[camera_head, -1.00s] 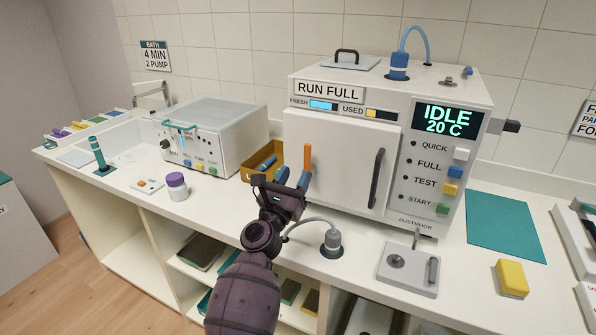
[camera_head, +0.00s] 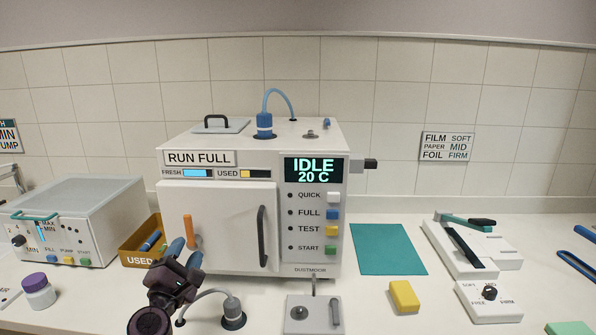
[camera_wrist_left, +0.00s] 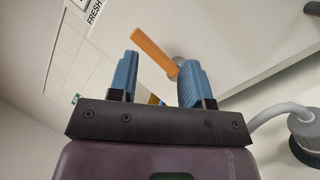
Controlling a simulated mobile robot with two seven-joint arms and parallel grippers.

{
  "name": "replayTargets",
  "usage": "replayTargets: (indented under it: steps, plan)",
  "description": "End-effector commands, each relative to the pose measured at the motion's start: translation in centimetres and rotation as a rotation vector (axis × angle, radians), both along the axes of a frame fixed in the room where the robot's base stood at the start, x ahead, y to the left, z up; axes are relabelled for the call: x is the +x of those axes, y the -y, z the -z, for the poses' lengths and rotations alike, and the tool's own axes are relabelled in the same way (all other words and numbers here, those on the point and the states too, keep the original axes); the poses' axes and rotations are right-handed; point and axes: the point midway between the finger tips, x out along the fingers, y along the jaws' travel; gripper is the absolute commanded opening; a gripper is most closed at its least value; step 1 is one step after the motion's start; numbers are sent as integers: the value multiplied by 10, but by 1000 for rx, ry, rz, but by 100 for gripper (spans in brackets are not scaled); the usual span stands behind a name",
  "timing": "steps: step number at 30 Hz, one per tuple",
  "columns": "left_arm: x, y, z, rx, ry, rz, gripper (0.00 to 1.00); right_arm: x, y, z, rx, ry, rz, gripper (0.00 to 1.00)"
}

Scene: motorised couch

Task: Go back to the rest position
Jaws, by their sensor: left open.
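My left gripper (camera_head: 184,256) is in front of the lower left of a white machine's closed door (camera_head: 228,218). Its two blue fingers are apart, and nothing shows held between them. An orange lever (camera_head: 188,231) on the door stands just above the fingers in the head view. In the left wrist view the orange lever (camera_wrist_left: 154,52) shows beyond the gripper (camera_wrist_left: 155,78), its lower end close to the right finger; I cannot tell if they touch. My right gripper is in neither view.
The machine's display (camera_head: 313,171) reads IDLE 20 C. A brown USED bin (camera_head: 137,259) and a white bath unit (camera_head: 88,215) stand left. A grey hose fitting (camera_head: 232,313) is right of my wrist. A yellow block (camera_head: 404,297), teal mat (camera_head: 388,249) and sealer (camera_head: 470,248) lie right.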

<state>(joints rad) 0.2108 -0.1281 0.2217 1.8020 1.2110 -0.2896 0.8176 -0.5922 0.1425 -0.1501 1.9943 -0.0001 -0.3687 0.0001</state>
Motion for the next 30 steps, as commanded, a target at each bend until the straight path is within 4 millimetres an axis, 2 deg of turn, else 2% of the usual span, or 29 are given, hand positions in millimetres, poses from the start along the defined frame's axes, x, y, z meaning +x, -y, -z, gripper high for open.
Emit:
replayTargets:
  steps: [1, 5, 11, 14, 18, 21, 24, 30]
  plan:
    - [-4, 1, 7, 160, -11, -41, 45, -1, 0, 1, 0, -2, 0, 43]
    - [-17, 4, 31, 585, -49, -132, 45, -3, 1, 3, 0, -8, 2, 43]
    - [-53, 0, 87, 1220, -122, -212, 45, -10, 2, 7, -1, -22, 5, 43]
    - [-80, -4, 121, 1529, -160, -211, 45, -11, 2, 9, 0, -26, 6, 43]
    - [-131, -12, 172, 1917, -211, -157, 45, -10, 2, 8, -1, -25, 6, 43]
    - [-171, -18, 206, 2103, -244, -87, 45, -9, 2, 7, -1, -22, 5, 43]
    - [-213, -21, 236, 2203, -278, -3, 45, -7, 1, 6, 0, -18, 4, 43]
    - [-282, -26, 279, 2241, -344, 148, 45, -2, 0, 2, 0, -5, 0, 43]
